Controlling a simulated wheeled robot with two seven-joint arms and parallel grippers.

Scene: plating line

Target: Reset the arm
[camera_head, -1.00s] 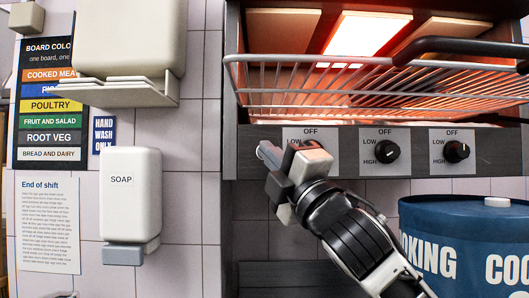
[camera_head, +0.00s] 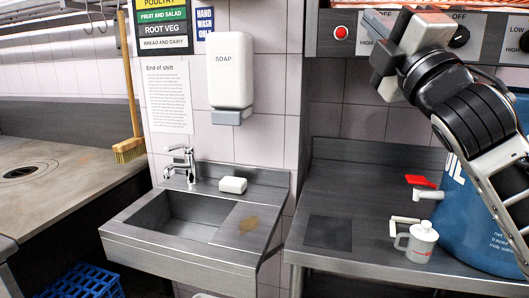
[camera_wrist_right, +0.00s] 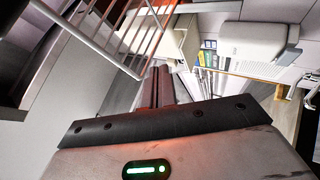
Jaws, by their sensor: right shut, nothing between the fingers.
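My right gripper (camera_head: 375,21) is raised at the upper right of the head view, in front of the heater's control panel (camera_head: 324,45). It is shut and empty, with no object between its fingers. The fingers also show close together in the right wrist view (camera_wrist_right: 163,82), pointing away from the wrist. The gripper hides the panel's left knob. The middle knob (camera_head: 459,37) shows just right of the gripper, and a red round light (camera_head: 341,32) shows to its left. My left gripper is not in view.
A sink (camera_head: 185,215), soap dispenser (camera_head: 231,75) and broom (camera_head: 130,150) are left. A wire rack (camera_wrist_right: 85,35) is near the wrist.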

